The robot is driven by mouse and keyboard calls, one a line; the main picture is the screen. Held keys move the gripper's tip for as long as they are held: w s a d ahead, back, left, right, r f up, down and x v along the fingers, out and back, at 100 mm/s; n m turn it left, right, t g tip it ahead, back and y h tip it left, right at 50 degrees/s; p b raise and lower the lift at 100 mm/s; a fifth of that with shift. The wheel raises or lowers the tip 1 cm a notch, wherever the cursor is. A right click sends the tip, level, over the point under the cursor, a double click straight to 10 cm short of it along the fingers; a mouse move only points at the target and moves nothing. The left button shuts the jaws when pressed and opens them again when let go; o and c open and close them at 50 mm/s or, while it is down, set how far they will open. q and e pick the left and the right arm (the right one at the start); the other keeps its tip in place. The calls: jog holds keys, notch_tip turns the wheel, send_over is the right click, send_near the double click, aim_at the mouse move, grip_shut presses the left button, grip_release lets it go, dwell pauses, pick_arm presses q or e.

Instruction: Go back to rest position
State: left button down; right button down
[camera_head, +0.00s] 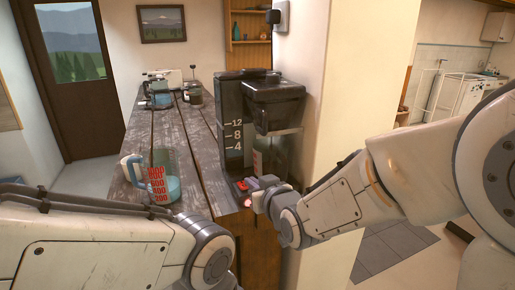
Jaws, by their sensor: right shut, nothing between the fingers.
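My right arm reaches in from the right, and its gripper (257,196) is shut and empty at the lower front of a black coffee maker (232,120). The fingertips are close to a small red part and a glowing red light on the machine's base; I cannot tell if they touch it. My left arm (95,248) comes in from the lower left, with its wrist low in front of the table's front edge. The left gripper's fingers do not show. A glass carafe (262,160) stands in the coffee maker, partly behind my right wrist.
A measuring jug (164,180) with blue liquid stands on the wooden table (205,170) near my left arm. Another jug (160,95) and a toaster (172,76) stand at the far end. A wall pillar (335,80) is right of the coffee maker. Open floor lies at right.

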jog(key=s+f+n+g+h, duration=0.1)
jog(key=s+f+g, duration=0.3)
jog(key=s, duration=0.3)
jog(key=s+f+g+h, duration=0.1)
jog(key=s+f+g, duration=0.3)
jog(key=s, duration=0.4)
jog(key=s+d+f+g+h, duration=0.1)
jog(key=s+d+g, duration=0.1)
jog(key=s, duration=0.5)
jog(key=s+d+f+n+g+h, duration=0.1)
jog(key=s+d+g+h, duration=0.1)
jog(key=s, duration=0.5)
jog(key=shift+s+d+g, duration=0.35)
jog(key=shift+d+g, duration=0.35)
jog(key=shift+d, duration=0.55)
